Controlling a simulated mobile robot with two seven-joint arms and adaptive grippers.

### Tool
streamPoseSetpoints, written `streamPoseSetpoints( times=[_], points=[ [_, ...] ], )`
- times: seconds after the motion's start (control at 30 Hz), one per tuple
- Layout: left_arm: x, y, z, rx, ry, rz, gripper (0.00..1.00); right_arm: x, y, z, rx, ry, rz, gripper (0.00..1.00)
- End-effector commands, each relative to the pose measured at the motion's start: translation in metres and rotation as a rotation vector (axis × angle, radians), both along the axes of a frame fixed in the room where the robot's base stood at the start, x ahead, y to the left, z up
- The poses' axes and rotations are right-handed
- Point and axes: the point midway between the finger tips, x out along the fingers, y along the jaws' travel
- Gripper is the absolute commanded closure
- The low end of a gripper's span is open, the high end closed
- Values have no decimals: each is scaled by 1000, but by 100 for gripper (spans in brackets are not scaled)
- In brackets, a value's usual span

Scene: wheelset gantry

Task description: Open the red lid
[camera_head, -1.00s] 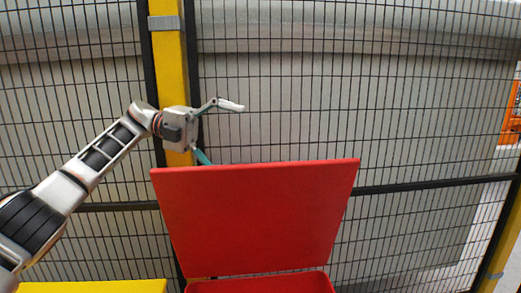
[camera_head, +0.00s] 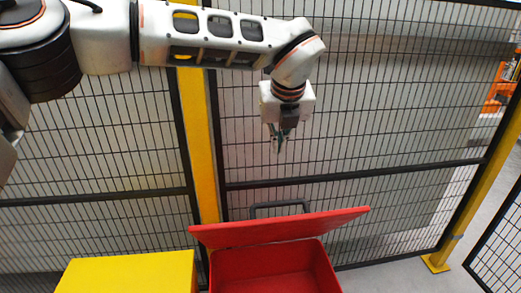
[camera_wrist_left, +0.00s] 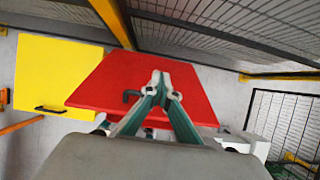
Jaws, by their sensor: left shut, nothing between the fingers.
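The red lid (camera_head: 275,229) stands partly raised over the open red box (camera_head: 265,268), its underside toward my head. Its dark handle (camera_head: 280,208) shows above the upper edge. My right gripper is not in view.
A yellow box (camera_head: 130,272) stands left of the red box; it also shows in the left wrist view (camera_wrist_left: 52,76). A mesh fence (camera_head: 400,120) with a yellow post (camera_head: 205,150) stands behind. Pale floor lies free at the right.

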Motion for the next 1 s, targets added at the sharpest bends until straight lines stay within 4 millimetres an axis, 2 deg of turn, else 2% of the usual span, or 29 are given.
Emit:
streamPoseSetpoints(
  times=[0.27,0.7,1.0],
  points=[
    [8,6,-22,30,-15,15,100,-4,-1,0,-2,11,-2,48],
    [39,12,-83,29,-17,15,100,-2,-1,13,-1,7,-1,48],
    [45,13,-96,27,-18,15,100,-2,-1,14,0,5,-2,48]
  ],
)
